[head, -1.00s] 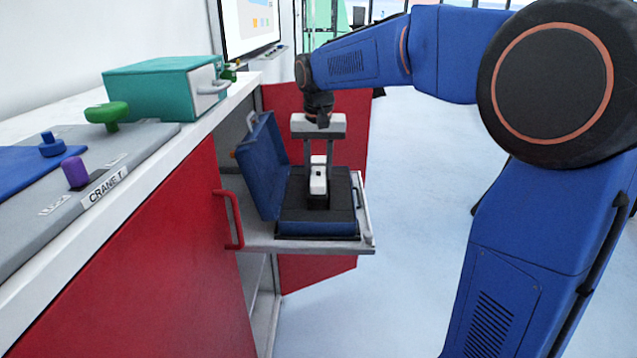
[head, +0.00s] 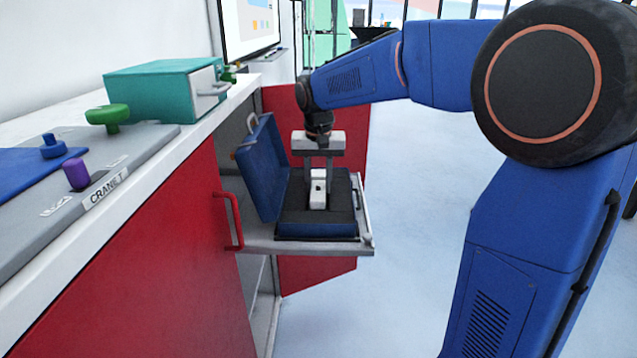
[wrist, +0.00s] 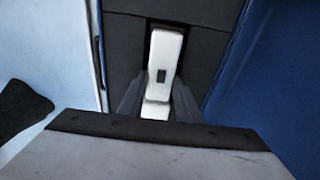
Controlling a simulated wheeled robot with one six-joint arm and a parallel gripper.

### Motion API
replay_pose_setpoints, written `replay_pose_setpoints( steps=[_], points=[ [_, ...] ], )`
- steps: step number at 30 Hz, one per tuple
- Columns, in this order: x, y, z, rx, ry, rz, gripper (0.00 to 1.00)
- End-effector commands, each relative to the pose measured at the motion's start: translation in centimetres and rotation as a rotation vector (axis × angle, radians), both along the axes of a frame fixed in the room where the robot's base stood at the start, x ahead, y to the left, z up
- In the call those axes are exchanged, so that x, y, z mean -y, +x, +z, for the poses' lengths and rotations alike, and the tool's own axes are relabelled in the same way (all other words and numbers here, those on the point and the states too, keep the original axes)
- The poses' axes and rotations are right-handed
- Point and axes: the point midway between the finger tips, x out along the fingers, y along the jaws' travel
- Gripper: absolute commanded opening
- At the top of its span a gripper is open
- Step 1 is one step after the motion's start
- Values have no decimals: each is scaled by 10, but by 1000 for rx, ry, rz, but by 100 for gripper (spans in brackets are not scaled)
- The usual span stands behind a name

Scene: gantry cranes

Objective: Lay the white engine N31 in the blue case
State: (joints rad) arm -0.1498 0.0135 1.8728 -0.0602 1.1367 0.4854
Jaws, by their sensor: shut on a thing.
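The white engine (head: 318,188) is between the fingers of my gripper (head: 319,176), which is shut on it. It stands out white against the dark foam of the open blue case (head: 318,229). In the wrist view the engine (wrist: 164,62) lies lengthwise over a dark slot in the foam, with the gripper fingers (wrist: 158,100) on both sides of its near part. The engine is low at the foam; I cannot tell whether it touches the slot's bottom. The case's lid is raised on the left. No N31 marking is legible.
The case rests on a pulled-out grey shelf (head: 262,240) between open red cabinet doors (head: 190,240). A teal box (head: 155,88) and a crane control panel (head: 130,150) with green, blue and purple knobs are on the worktop. The floor to the right is clear.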

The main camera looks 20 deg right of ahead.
Motion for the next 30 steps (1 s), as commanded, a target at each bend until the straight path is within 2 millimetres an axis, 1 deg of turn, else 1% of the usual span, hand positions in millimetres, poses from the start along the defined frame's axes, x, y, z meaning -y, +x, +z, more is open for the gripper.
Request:
replay_pose_setpoints(
  steps=[1, 7, 8, 9, 10, 15, 19, 23, 30],
  points=[
    [0, -2, -10, -16, -1, -1, 0],
    [0, -2, -15, -21, -2, -1, 0],
    [0, -2, -16, -21, -1, -1, 36],
    [0, -2, -16, -21, -1, -1, 45],
    [0, -2, -16, -22, -1, -1, 49],
    [0, -2, -14, -22, -1, -1, 49],
    [0, -2, -2, -21, -1, -1, 50],
    [-1, -4, 21, -17, -1, -1, 50],
    [-3, -9, 72, -10, 0, 0, 50]
  ],
)
